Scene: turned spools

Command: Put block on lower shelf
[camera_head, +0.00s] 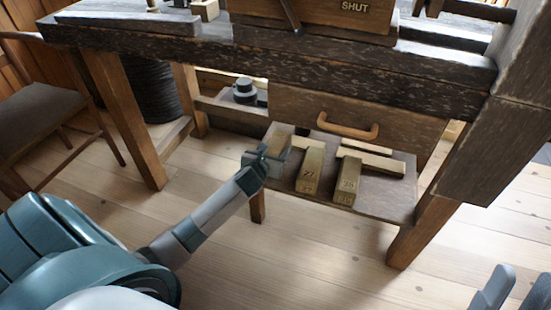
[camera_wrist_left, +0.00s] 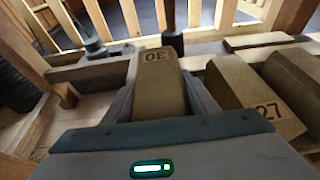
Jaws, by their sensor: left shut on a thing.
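A wooden block marked 30 (camera_wrist_left: 158,95) is between the two fingers of my left gripper (camera_wrist_left: 158,100) in the left wrist view. In the head view my left gripper (camera_head: 264,161) is shut on this block (camera_head: 278,137), at the left end of the lower shelf (camera_head: 385,206). I cannot tell whether the block touches the shelf. A block marked 27 (camera_head: 310,171) lies on the shelf to its right and also shows in the left wrist view (camera_wrist_left: 245,95). Another numbered block (camera_head: 346,180) lies further right. My right gripper (camera_head: 518,292) shows at the bottom right corner, fingers apart and empty.
Pale wooden strips (camera_head: 368,157) lie at the back of the shelf. A drawer front with a handle (camera_head: 348,130) hangs above it, under the dark bench top (camera_head: 330,62). A dark round spool-like thing (camera_head: 244,90) stands behind left. Bench legs (camera_head: 125,120) flank the shelf.

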